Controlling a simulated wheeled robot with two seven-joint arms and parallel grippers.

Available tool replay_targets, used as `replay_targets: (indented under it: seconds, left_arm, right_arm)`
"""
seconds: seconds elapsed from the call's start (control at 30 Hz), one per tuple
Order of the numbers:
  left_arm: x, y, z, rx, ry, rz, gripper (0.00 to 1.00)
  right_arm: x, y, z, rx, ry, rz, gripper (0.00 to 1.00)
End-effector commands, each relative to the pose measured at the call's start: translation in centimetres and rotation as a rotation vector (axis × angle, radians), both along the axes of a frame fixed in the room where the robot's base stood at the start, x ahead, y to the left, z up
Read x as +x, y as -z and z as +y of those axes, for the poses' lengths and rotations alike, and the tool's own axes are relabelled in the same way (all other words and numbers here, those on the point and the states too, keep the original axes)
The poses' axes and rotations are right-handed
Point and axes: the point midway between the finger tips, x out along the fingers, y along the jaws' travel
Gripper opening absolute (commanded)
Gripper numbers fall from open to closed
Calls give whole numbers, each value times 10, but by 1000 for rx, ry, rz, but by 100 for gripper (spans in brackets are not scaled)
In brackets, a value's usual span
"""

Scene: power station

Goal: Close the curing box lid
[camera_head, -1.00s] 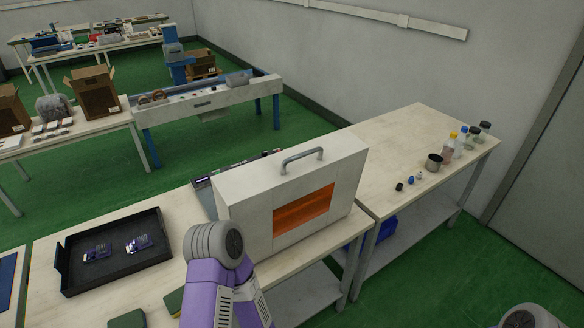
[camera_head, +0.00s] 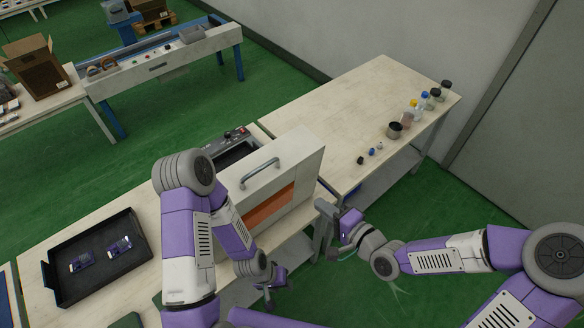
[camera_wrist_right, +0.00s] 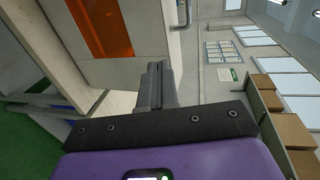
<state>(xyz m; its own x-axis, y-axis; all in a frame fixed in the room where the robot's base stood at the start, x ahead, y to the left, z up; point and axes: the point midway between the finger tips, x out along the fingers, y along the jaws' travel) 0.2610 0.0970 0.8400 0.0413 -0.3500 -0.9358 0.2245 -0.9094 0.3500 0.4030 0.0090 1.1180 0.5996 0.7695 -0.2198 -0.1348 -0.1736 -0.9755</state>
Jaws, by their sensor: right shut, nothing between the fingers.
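The curing box (camera_head: 290,160) is a white box on the near table, with an orange window and a grey bar handle (camera_head: 260,172) on top. Its white panel stands upright, with a dark recess behind it; I cannot tell how far the lid is open. The right wrist view shows its orange window (camera_wrist_right: 103,25) and white front, with the handle (camera_wrist_right: 184,12) at the top. My right gripper (camera_head: 324,208) is shut and empty, just right of the box; its fingers also show in the wrist view (camera_wrist_right: 155,82). My left gripper (camera_head: 272,290) hangs low before the box, its jaws unclear.
A black tray (camera_head: 60,285) with two small purple-and-white items lies left of the box. A control panel (camera_head: 228,140) sits behind it. The right table (camera_head: 345,105) holds several bottles, a metal cup (camera_head: 394,130) and small pieces. Its middle is clear.

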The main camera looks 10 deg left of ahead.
Motion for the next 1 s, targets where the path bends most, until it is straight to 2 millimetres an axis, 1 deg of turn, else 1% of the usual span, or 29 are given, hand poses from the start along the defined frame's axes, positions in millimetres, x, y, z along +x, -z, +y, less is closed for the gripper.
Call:
replay_targets:
  seconds: [0.13, 0.5, 0.6, 0.8, 1.0]
  left_arm:
    - [-1, 11, 0, 0, -1, 1, 40]
    - [0, 7, 0, 0, 0, 1, 40]
    - [0, 3, 0, 0, 0, 1, 40]
    - [0, 1, 0, 0, 0, 0, 40]
    - [0, 1, 0, 0, 0, 0, 40]
  right_arm:
    - [12, 8, 18, 3, -4, 0, 0]
    - [58, 23, 78, 0, -4, 2, 0]
    - [68, 20, 89, -1, -1, 1, 0]
    - [79, 19, 103, -2, 0, 1, 0]
    - [81, 20, 105, -2, 1, 2, 0]
